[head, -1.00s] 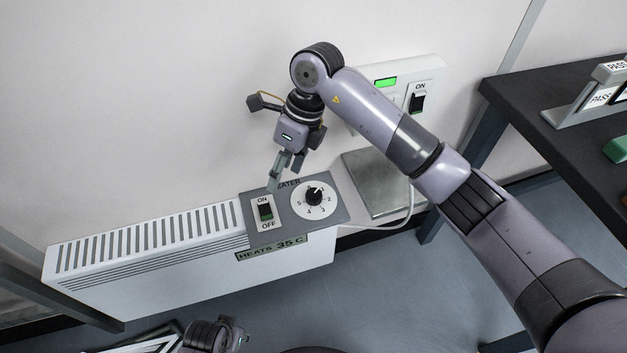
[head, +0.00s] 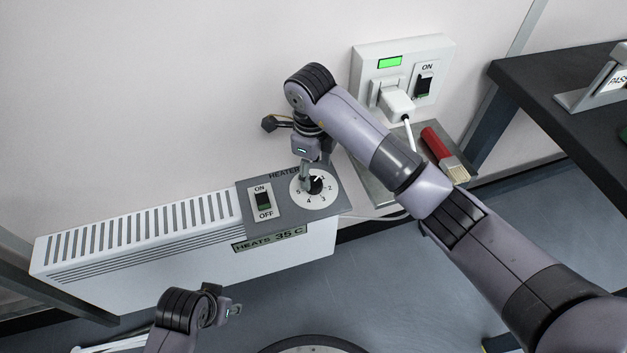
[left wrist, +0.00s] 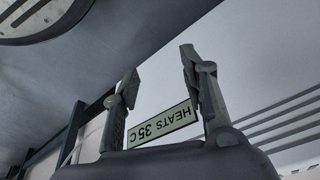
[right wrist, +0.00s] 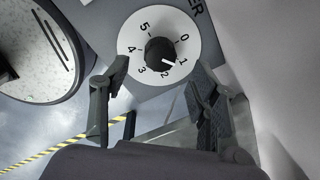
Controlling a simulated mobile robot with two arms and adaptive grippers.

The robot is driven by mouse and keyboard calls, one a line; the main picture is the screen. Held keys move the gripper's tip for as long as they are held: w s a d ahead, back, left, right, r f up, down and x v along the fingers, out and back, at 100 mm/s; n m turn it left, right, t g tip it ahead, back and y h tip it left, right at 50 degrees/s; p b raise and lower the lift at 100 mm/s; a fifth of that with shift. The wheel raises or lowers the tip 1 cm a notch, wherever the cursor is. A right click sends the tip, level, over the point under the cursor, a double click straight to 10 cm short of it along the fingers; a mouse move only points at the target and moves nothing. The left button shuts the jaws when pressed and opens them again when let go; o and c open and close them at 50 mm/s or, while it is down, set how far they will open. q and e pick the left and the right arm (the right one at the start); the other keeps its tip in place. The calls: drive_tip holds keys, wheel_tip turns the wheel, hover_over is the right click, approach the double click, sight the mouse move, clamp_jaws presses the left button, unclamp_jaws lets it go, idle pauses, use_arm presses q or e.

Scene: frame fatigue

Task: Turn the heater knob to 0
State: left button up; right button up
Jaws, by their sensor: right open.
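The heater (head: 110,235) stands low against the wall. A grey panel on its right end carries a black round knob (head: 317,187) on a white dial (head: 315,203) numbered 0 to 5. In the right wrist view the knob (right wrist: 159,50) has a white mark pointing at about 1, toward 2. My right gripper (head: 307,181) is over the dial and partly hides the knob in the head view. In the right wrist view its fingers (right wrist: 160,85) are apart, with the knob seen beyond them and nothing held. My left gripper (left wrist: 155,72) is open and empty, in front of the heater.
An ON/OFF switch (head: 264,200) sits left of the dial. A wall socket box (head: 382,83) with a white plug (head: 397,101) and cable is behind my right arm. A red-handled brush (head: 440,150) lies nearby. A dark table (head: 560,90) stands at right.

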sight(314, 182)
use_arm(q)
drive_tip(key=v, duration=0.3)
drive_tip(key=shift+w+b, duration=0.2)
drive_tip(key=shift+b, duration=0.1)
use_arm(e)
wheel_tip(314, 182, down, 5)
drive_tip(key=shift+w+r, duration=0.1)
drive_tip(key=shift+w, duration=0.05)
drive_tip(key=c, duration=1.2)
drive_tip(key=shift+o, duration=0.2)
